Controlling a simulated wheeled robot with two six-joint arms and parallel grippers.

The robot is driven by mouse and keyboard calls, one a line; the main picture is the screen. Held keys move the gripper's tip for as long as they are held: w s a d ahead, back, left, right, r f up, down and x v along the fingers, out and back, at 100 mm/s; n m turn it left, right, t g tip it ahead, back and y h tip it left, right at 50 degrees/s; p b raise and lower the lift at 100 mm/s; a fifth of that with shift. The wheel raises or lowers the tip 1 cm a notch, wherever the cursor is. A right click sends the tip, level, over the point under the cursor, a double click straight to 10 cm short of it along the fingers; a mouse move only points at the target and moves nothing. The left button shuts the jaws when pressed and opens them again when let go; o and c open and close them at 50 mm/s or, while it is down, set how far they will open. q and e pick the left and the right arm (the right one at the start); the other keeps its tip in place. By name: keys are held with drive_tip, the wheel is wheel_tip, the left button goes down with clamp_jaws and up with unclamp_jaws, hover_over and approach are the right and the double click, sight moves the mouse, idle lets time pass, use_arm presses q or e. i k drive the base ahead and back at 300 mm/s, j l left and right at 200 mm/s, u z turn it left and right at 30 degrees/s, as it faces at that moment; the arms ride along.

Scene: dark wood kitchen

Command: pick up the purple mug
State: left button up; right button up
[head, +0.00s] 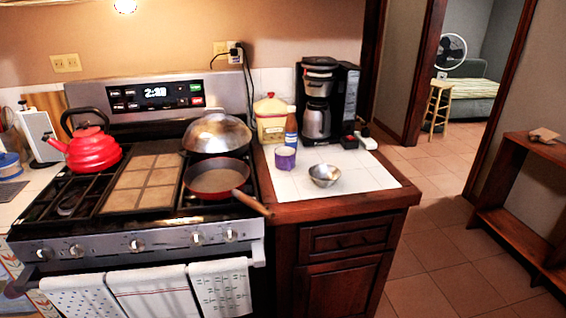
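The purple mug (285,158) stands upright on the white-tiled counter (345,180) to the right of the stove, in the head view. It is small, with a pale rim or inside. A metal bowl (324,175) stands just in front of it and to its right. Neither of my grippers shows in the head view.
A stove (120,247) holds a red kettle (88,150), a lidded pan (217,134) and a red frying pan (217,178). The frying pan's handle juts over the front edge near the counter. A coffee maker (318,108) stands behind the mug. The counter's front right is clear.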

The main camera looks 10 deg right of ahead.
sight(285, 157)
drive_tip(key=i+l+u, duration=0.4)
drive_tip(key=l, duration=0.35)
drive_tip(key=i+l+u, duration=0.2)
drive_tip(key=i+l, duration=0.15)
